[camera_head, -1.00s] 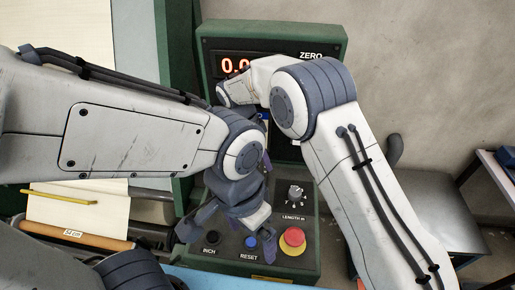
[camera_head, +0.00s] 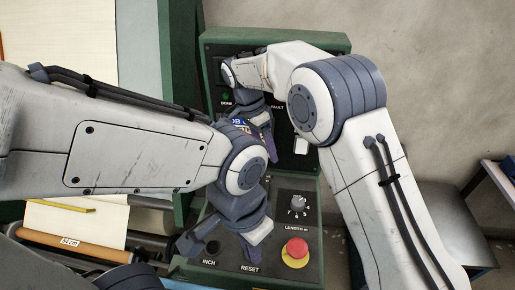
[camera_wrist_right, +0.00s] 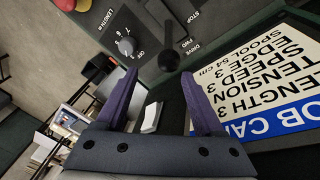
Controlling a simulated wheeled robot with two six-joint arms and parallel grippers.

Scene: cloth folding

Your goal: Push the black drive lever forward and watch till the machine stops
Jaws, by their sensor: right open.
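The black drive lever's round knob (camera_wrist_right: 169,61) shows in the right wrist view, beside the labels DRIVE, FWD and STOP. My right gripper (camera_wrist_right: 158,80) is open, with its purple fingers on either side below the knob. The knob appears just beyond the fingertips; whether they touch it I cannot tell. In the head view the lever is hidden by my arms. My left gripper (camera_head: 222,246) hangs open over the lower control panel (camera_head: 308,272), one finger near the INCH button and one over the RESET button, which it hides.
The red stop button (camera_head: 296,250) and the LENGTH dial (camera_head: 297,202) sit right of my left gripper. A job card (camera_wrist_right: 262,84) lies by my right gripper. A green DONE lamp (camera_head: 226,97) shows on the upper panel.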

